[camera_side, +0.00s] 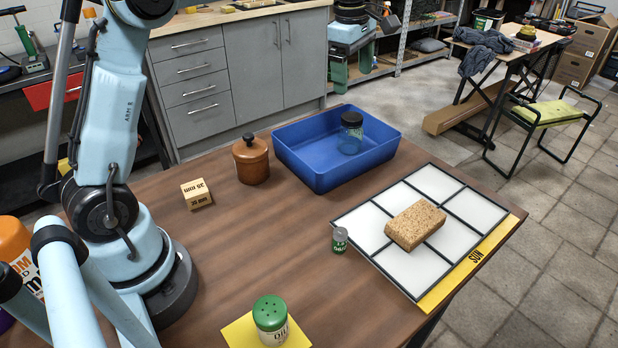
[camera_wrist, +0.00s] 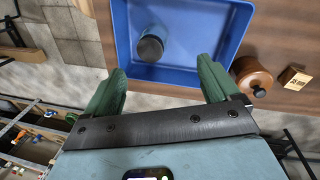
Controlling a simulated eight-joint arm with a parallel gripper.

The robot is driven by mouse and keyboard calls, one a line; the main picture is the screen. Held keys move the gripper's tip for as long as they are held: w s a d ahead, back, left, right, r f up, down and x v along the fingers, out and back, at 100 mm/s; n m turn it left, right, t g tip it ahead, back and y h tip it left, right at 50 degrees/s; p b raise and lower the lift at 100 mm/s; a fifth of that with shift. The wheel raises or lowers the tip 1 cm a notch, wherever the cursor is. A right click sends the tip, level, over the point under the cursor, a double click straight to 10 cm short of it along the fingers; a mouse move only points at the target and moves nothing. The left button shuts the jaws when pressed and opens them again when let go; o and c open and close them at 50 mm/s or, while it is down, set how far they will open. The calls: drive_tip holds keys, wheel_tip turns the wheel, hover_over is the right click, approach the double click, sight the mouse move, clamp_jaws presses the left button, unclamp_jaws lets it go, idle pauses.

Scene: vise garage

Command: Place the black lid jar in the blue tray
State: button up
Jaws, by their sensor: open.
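The black lid jar (camera_side: 351,137), clear with a dark lid, stands upright inside the blue tray (camera_side: 345,178), towards its far right part. In the wrist view the jar's black lid (camera_wrist: 150,48) shows against the floor of the blue tray (camera_wrist: 207,32). My gripper (camera_wrist: 161,66) is open, with its two green fingers spread apart and nothing between them. The fingertips overlap the tray's near edge in that view, with the jar beyond them.
A brown lidded pot (camera_side: 251,162) and a wooden block (camera_side: 196,194) stand left of the tray. A sponge-like block (camera_side: 414,225) lies on a white grid panel (camera_side: 362,222). A small green-and-grey jar (camera_side: 340,240) and a green-topped shaker (camera_side: 270,318) stand nearer the front.

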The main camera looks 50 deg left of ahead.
drive_tip(key=s+d+f+m+t, duration=0.2)
drive_tip(key=s+d+f+m, duration=0.1)
drive_tip(key=s+m, duration=0.7)
drive_tip(key=s+d+f+m+t, duration=0.3)
drive_tip(key=s+d+m, duration=0.1)
drive_tip(key=s+m, duration=0.6)
drive_tip(key=shift+s+f+m+t, duration=0.2)
drive_tip(key=shift+s+m+t, duration=0.1)
drive_tip(key=shift+s+m, duration=0.1)
